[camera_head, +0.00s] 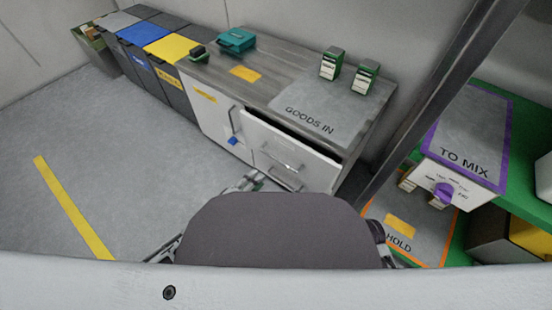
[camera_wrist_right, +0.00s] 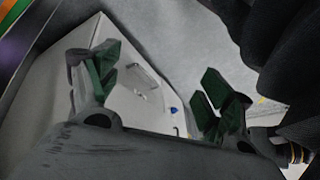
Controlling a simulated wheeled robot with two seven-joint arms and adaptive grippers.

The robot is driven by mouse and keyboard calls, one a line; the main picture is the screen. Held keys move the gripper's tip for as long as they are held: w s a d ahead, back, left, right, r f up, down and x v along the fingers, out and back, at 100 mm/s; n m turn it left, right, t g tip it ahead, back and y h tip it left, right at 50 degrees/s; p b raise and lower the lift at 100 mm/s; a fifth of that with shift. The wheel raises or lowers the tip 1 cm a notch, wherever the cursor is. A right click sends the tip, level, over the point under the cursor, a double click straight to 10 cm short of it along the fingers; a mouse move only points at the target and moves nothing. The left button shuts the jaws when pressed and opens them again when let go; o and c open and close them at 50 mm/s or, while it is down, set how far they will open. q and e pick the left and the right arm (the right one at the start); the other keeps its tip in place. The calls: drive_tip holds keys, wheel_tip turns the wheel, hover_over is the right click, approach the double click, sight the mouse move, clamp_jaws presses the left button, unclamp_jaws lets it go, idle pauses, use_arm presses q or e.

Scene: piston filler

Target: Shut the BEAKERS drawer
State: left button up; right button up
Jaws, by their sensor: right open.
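The white cabinet has a drawer (camera_head: 300,146) in its upper right part. A dark gap shows along its top, so it stands partly out. I cannot read a label on it, so I cannot confirm it is the BEAKERS one. My left gripper (camera_head: 250,181) is small in the head view, low in front of the cabinet; its finger opening is unclear. My right gripper (camera_wrist_right: 160,82) is open and empty in the right wrist view, with green finger pads apart. White fronts with a bar handle (camera_wrist_right: 140,77) show beyond and between its fingers.
The worktop (camera_head: 285,72) carries a grey GOODS IN mat (camera_head: 318,108), two green-and-white boxes and a teal case (camera_head: 236,40). Bins stand at the back left. A dark post (camera_head: 415,105) and a green shelf with a TO MIX mat (camera_head: 475,125) stand right. Floor at left is clear.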

sight(278, 160)
use_arm(q)
drive_tip(key=shift+d, duration=0.1)
use_arm(e)
drive_tip(key=shift+w+a+r+t, duration=0.2)
drive_tip(key=shift+w+r+t, duration=0.1)
drive_tip(key=shift+w, duration=0.3)
use_arm(q)
drive_tip(key=shift+m, duration=0.3)
drive_tip(key=shift+f, duration=0.1)
drive_tip(key=b+x, duration=0.2)
drive_tip(key=x, duration=1.1)
drive_tip(key=shift+w+d+f, duration=0.1)
drive_tip(key=shift+d, duration=0.1)
drive_tip(key=shift+w+d, duration=0.1)
use_arm(e)
drive_tip(key=shift+m+t+y, duration=0.3)
drive_tip(key=shift+t+y, duration=0.1)
drive_tip(key=f, duration=0.4)
drive_tip(key=shift+a+f, duration=0.3)
drive_tip(key=shift+a, duration=0.1)
